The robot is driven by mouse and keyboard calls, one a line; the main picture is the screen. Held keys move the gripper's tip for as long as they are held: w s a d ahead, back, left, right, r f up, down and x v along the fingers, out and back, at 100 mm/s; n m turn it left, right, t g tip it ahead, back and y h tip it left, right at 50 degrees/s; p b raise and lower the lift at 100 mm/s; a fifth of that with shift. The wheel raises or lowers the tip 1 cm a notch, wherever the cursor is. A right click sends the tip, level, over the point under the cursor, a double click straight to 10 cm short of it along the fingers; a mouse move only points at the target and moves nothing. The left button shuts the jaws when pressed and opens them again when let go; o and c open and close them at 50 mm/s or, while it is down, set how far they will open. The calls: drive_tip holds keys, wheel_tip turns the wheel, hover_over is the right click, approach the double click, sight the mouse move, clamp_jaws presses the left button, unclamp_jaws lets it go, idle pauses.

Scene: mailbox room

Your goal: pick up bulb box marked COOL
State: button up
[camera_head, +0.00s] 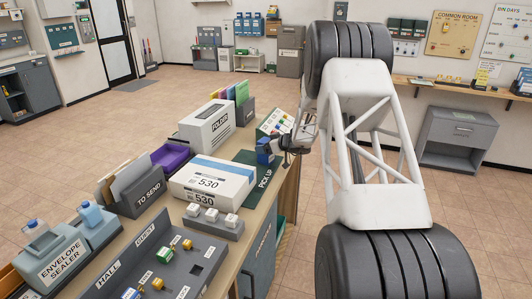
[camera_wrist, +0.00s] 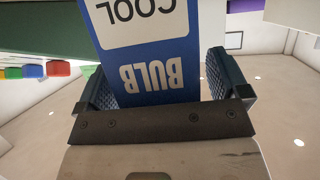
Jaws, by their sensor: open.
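The blue bulb box (camera_head: 264,153) stands by the green PICK UP mat (camera_head: 247,183) near the counter's right edge. In the wrist view the bulb box (camera_wrist: 155,75) shows upside-down lettering, BULB on blue and COOL on a white panel. My gripper (camera_head: 281,149) is at the box's right side in the head view. In the wrist view my open gripper (camera_wrist: 160,80) has one finger on each side of the box. A narrow gap shows at the right finger; contact at the left finger I cannot tell.
A white parcel marked 530 (camera_head: 212,182) lies left of the mat. Behind stand a FOLDER box (camera_head: 208,124) and a sheet with coloured pieces (camera_head: 276,121). A grey block with white cubes (camera_head: 211,222) is nearer. Open floor lies right of the counter.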

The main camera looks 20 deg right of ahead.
drive_tip(key=shift+c, duration=0.4)
drive_tip(key=c, duration=0.9)
drive_tip(key=shift+c, duration=0.2)
drive_tip(key=shift+r, duration=5.05)
